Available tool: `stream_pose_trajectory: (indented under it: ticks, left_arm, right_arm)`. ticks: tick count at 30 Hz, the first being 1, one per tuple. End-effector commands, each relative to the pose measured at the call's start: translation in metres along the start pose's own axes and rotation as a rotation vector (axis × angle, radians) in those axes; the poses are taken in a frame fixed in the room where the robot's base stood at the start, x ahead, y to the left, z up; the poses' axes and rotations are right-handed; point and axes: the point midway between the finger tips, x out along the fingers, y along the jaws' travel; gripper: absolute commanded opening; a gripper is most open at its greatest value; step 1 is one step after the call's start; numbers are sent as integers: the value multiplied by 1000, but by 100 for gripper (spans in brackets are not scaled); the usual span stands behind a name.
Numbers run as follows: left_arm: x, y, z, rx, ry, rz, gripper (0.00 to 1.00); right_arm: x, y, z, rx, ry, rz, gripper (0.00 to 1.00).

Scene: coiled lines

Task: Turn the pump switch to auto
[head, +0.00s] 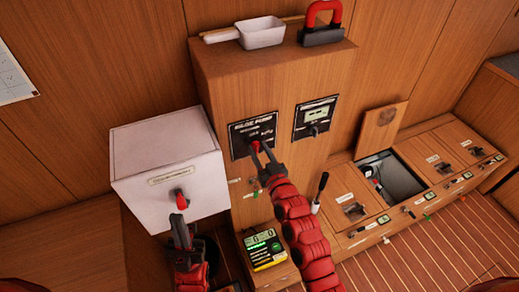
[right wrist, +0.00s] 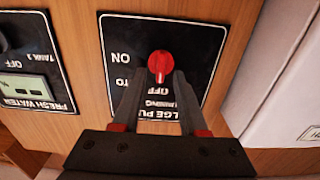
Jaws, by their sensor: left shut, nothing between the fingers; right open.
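The black bilge pump panel (head: 239,149) is on the front of the wooden cabinet; it shows upside down in the right wrist view (right wrist: 205,30). Its red round knob (right wrist: 161,66) has a pale mark on the side toward the OFF lettering. ON and part of another label, ending in TO, are left of the knob there. My right gripper (head: 260,149) is at the panel. In the right wrist view its open fingers (right wrist: 159,82) reach to either side of the knob's lower edge; contact is unclear. My left gripper (head: 181,208) is shut and empty, low before the white box.
The white box (head: 165,145) with a red handle stands left of the panel. A fresh water panel (head: 316,117) is to the right. A scoop (head: 262,33) and red padlock-shaped item (head: 322,25) lie on the cabinet top. An open hatch (head: 390,175) is at right.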

Motion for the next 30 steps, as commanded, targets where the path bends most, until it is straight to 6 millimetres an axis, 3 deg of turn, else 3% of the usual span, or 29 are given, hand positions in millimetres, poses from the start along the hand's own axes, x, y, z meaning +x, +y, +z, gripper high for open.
stream_pose_trajectory:
  ticks: [5,13,23,30]
  left_arm:
    - [0,0,0,0,0,0,0]
    - [0,0,0,0,0,0,0]
    - [-1,0,0,0,0,0,0]
    - [-17,1,3,0,0,0,0]
  right_arm:
    - [0,0,0,0,0,0,42]
    - [0,0,1,0,-1,0,0]
    - [0,0,1,2,-1,0,0]
    - [-1,1,5,60,2,2,0]
